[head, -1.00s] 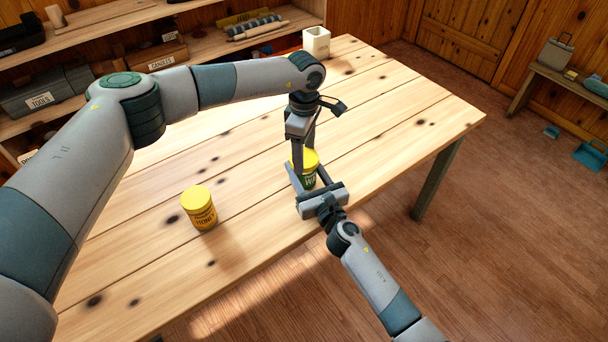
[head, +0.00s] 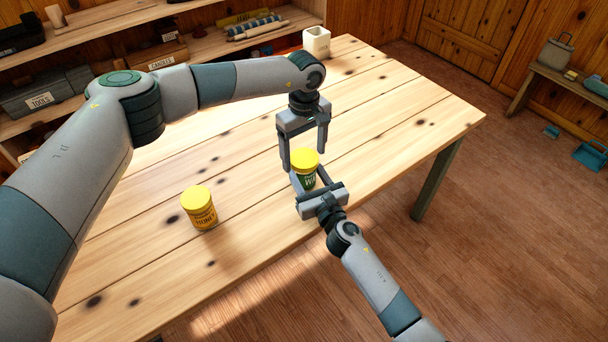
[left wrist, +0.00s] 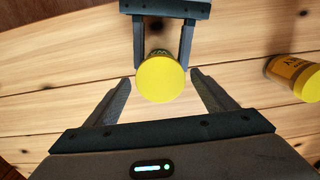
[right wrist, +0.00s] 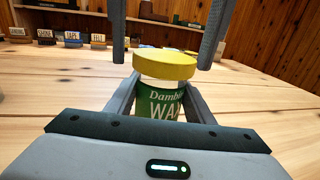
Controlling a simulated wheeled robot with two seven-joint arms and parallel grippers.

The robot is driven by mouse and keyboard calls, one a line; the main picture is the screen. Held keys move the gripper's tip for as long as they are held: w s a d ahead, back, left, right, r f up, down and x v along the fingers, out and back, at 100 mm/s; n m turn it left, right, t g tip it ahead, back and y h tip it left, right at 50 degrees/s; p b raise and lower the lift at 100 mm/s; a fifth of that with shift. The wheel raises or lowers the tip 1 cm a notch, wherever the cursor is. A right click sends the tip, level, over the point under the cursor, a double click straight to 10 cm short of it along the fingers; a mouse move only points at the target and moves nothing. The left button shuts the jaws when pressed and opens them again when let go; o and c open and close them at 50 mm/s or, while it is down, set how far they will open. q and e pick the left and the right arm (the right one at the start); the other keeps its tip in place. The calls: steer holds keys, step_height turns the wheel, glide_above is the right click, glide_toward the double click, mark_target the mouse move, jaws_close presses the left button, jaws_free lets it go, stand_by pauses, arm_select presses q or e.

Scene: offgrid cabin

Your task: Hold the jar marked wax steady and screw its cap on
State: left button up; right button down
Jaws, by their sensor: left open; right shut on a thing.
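The wax jar (right wrist: 165,103), green with a white band under the cap, stands on the table. Its yellow cap (head: 305,159) sits on top; in the right wrist view the cap (right wrist: 165,64) looks level or nearly so. I cannot tell how tight it is. My right gripper (head: 308,180) is shut on the jar's body from the near side. My left gripper (head: 303,158) points down from above, open, its fingers on either side of the cap and apart from it. The left wrist view shows the round cap (left wrist: 161,79) between the finger tips.
A yellow honey jar (head: 199,208) stands on the wooden table (head: 240,250) left of the wax jar. A white holder (head: 316,43) stands at the table's far edge. Shelves with labelled boxes, such as tools (head: 45,98), are behind. The table around the wax jar is clear.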

arm_select(q)
steer(key=shift+r, duration=2.15)
steer(key=shift+c, duration=0.3)
steer(key=n, duration=0.3)
steer(key=r+n, duration=0.1)
steer(key=n, duration=0.1)
steer(key=shift+d+n, duration=0.25)
steer(key=shift+n, duration=0.05)
steer(key=n, duration=0.3)
steer(key=r+n, duration=0.1)
steer(key=n, duration=0.2)
steer(key=shift+s, duration=0.1)
steer(key=n, duration=0.6)
steer(key=shift+r, duration=0.4)
steer(key=n, duration=0.5)
steer(key=shift+a+r, duration=0.25)
steer(key=shift+r, duration=0.1)
steer(key=shift+f, duration=4)
